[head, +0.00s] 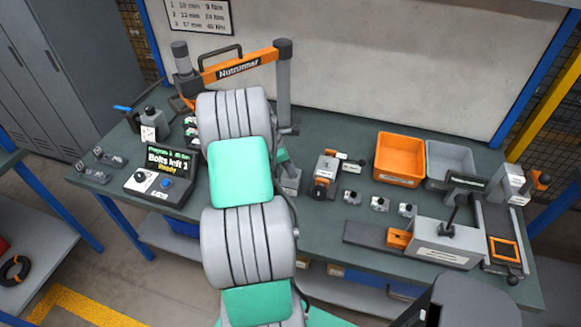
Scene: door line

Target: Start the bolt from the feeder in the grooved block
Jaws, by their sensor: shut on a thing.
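My own arm, grey with green covers, rises through the middle of the picture and hides part of the bench. The bolt is not visible. I cannot tell for sure which unit is the feeder or which is the grooved block. An orange and grey device (325,176) stands right of the arm. A display box (163,180) left of the arm reads "Bolts left 1".
The orange Nutrunner beam (237,66) spans behind the arm. An orange bin (399,159) and a grey bin (449,160) stand at the back right. Several small metal parts (379,203) lie before them. A labelled grey fixture (442,246) stands at the front right of the bench (330,233).

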